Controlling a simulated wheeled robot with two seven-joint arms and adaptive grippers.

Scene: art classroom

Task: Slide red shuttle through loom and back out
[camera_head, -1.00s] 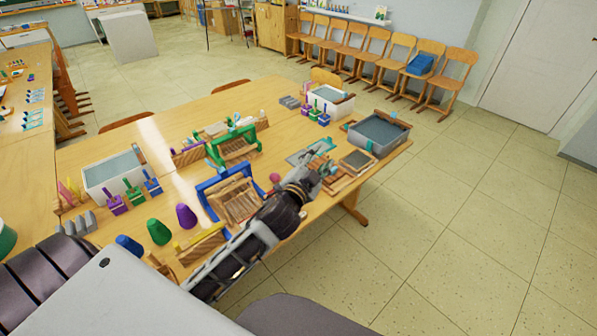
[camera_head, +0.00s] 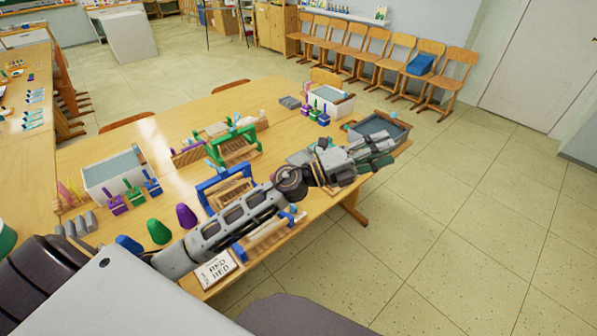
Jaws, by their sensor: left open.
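My left arm crosses the table from the lower left, and its gripper (camera_head: 381,151) is open over the table's right end, in front of the grey tray. A blue-framed loom (camera_head: 222,180) stands mid-table, with its front part hidden behind my arm. A green-framed loom (camera_head: 236,153) stands behind it. A wooden piece with blue parts (camera_head: 268,238) shows below my arm near the front edge; I cannot tell whether it is another loom. I cannot make out the red shuttle. My right gripper is not in view.
A printed card (camera_head: 215,269) lies at the front edge. A purple cone (camera_head: 186,216) and a green cone (camera_head: 159,231) stand left of the blue loom. A white bin (camera_head: 112,178) is at the left, a grey tray (camera_head: 379,128) at the right. Floor right of the table is clear.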

